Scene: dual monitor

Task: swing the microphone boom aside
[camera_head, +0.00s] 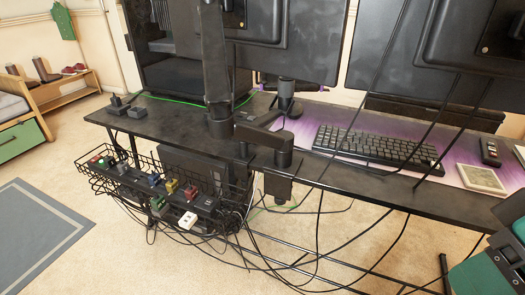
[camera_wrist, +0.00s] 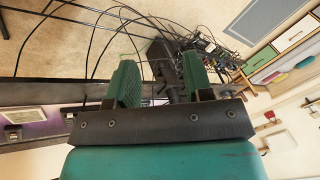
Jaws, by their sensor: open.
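A short black jointed arm (camera_head: 262,133), which looks like the microphone boom, is clamped at the desk's rear edge. It reaches left toward the thick monitor pole (camera_head: 215,70). A dark upright cylinder (camera_head: 286,92) stands just behind it, perhaps the microphone; I cannot tell if they join. My gripper shows in the wrist view (camera_wrist: 160,82), its two green-padded fingers spread with nothing held between them. Dark parts lie beyond the fingers, too small to tell apart. In the head view, part of my green arm end is at the lower right, well apart from the boom.
The black desk (camera_head: 165,122) carries a keyboard (camera_head: 375,146) and two monitors (camera_head: 285,40). A wire cable basket (camera_head: 130,175) with several plugs hangs behind it. Loose black cables (camera_head: 320,245) loop below and hang from the right monitor.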

